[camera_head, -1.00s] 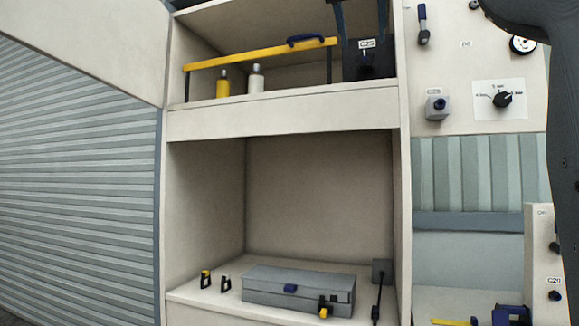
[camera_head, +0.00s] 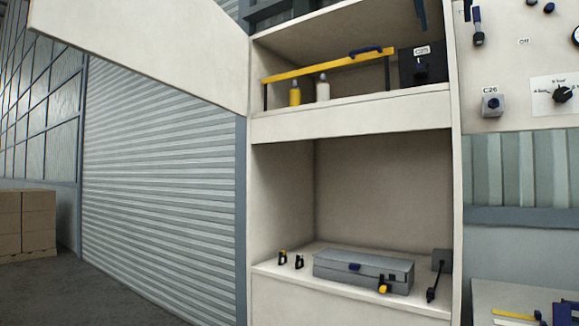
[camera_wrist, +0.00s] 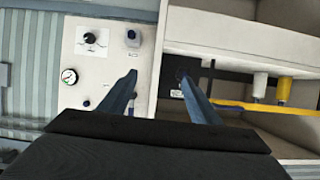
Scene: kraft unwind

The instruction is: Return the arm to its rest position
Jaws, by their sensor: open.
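My gripper (camera_wrist: 160,84) shows in the wrist view as two blue fingers spread well apart, with nothing between them. Its fingertips point at the upright between the control panel and the upper shelf. In the head view, a blue finger-like part (camera_head: 420,14) shows at the top edge, in front of the upper shelf; the rest of the gripper is not clear there. The rest position itself is not marked in either view.
The upper shelf holds a yellow bar (camera_head: 325,65), a yellow bottle (camera_head: 295,93), a white bottle (camera_head: 323,88) and a dark box (camera_head: 421,67). A grey case (camera_head: 340,266) lies on the lower shelf. A knob panel (camera_head: 522,62) is at right. Cartons (camera_head: 25,225) stand far left.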

